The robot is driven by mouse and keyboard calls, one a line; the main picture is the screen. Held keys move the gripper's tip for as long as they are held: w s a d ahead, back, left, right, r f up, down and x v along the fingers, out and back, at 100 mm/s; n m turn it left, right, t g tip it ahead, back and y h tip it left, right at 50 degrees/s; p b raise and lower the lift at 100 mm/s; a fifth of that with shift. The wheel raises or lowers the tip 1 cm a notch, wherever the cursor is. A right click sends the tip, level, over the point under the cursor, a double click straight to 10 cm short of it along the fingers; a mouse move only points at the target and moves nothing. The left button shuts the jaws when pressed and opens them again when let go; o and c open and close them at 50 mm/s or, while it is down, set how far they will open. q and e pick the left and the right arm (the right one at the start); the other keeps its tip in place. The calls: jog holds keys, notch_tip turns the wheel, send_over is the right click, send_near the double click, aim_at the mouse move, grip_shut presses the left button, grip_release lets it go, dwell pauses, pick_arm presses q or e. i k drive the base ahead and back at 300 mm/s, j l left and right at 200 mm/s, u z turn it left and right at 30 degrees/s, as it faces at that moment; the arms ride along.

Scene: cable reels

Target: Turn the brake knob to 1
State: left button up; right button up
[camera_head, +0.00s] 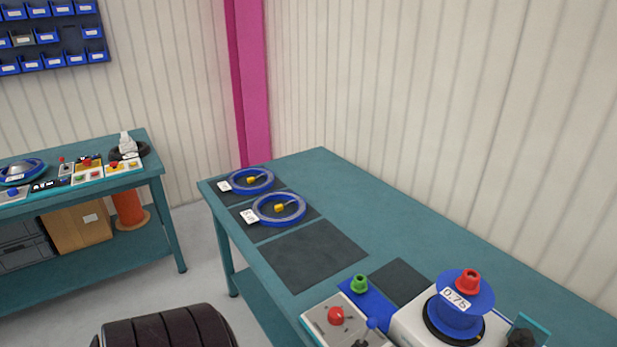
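No knob in view has a readable number scale, so I cannot tell which one is the brake knob. On the near end of the teal table, a pale control panel (318,325) carries a red knob or button (336,315) and a blue-tipped lever (372,324). A dark round knob (521,338) shows partly at the bottom edge, right of a white machine (408,323). A blue reel labelled 0.75 (470,308) sits on the machine, with a red cap (468,281) on top. Neither of my grippers is in view.
A green knob-like piece (359,283) stands on a blue plate. Two blue reels (251,181) (278,209) lie on dark mats farther back; another mat (313,255) is empty. A second bench (150,180) stands left. A dark ribbed object (168,330) is at the bottom.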

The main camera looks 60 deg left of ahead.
aim_at(335, 317)
jog(key=u, duration=1.35)
